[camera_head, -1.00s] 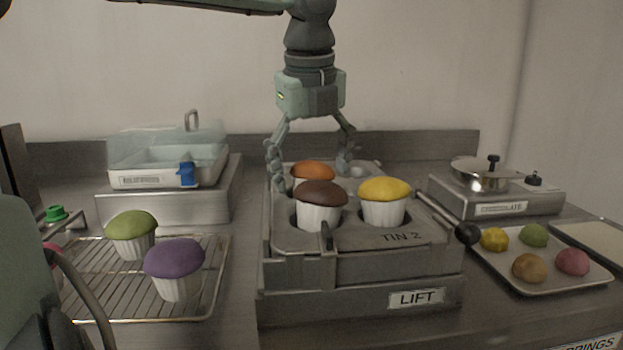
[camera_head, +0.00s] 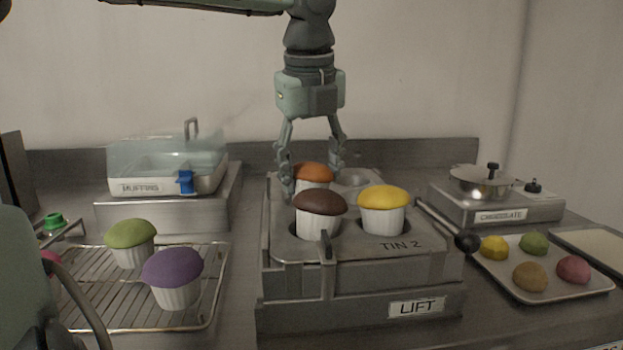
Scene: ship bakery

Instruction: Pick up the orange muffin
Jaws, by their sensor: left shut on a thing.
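The orange muffin (camera_head: 313,172) sits at the back left of the muffin tin (camera_head: 345,248), behind the brown muffin. Its white cup shows a little above the brown top; its lower part is hidden. My left gripper (camera_head: 313,180) comes down from above and is shut on the orange muffin, one finger on each side. The brown muffin (camera_head: 319,212) and the yellow muffin (camera_head: 383,209) stand in the front of the tin. My right gripper is not in view.
A wire rack (camera_head: 90,290) with a green muffin (camera_head: 131,242) and a purple muffin (camera_head: 173,277) is at the left. A clear-lidded box (camera_head: 165,170) stands behind it. A pan (camera_head: 480,182) and a tray (camera_head: 540,292) of colored balls are at the right. A dark-knobbed handle (camera_head: 467,242) sticks out from the tin's right.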

